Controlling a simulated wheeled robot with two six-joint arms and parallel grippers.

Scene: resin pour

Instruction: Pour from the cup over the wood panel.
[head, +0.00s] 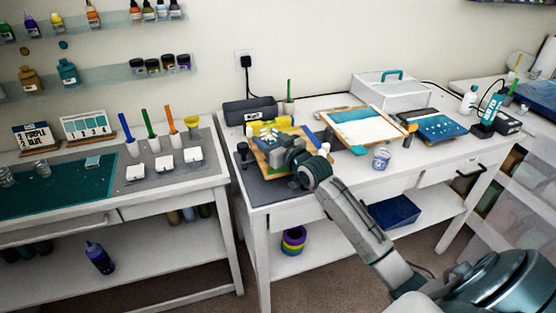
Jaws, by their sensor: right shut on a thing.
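The wood panel (262,157) lies on a dark mat at the left end of the right-hand table. Pale and blue patches show on its top. My right gripper (279,148) is over the panel, reaching in from the right. It is shut on what seems to be the cup, which the gripper mostly hides, so its tilt and contents cannot be told. My left gripper is not in view.
A small printed tub (381,158) stands near the table's front edge, by a wood-framed teal and white board (352,112). A black box (250,111) and a yellow object (277,122) are behind the panel. The left table holds several small cups and sticks.

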